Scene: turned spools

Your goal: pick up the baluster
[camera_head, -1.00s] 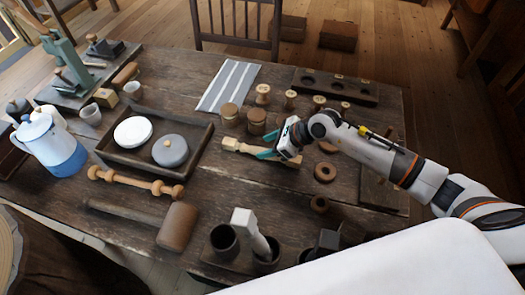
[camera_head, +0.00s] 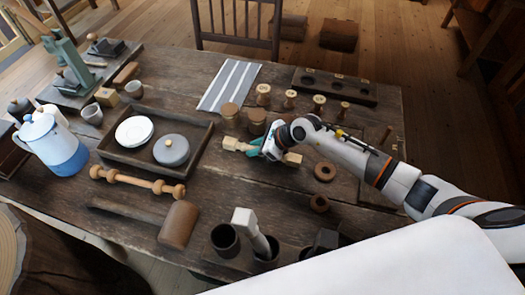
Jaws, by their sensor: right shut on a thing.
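The baluster (camera_head: 232,144) is a pale turned wooden piece with squared ends, in the middle of the table. Its other end (camera_head: 292,159) shows to the right of my gripper. My right gripper (camera_head: 256,149) comes in from the right and is shut around the baluster's middle, which the fingers and gripper body hide. I cannot tell whether the baluster is clear of the table top. My left gripper is not in view.
Wooden jars (camera_head: 257,120) and several spools (camera_head: 263,94) stand behind the baluster. A tray (camera_head: 112,160) with two round lidded or plate-like things lies left. Wooden rings (camera_head: 325,171) lie right. A turned spindle (camera_head: 137,181) and a mallet (camera_head: 178,225) lie front left.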

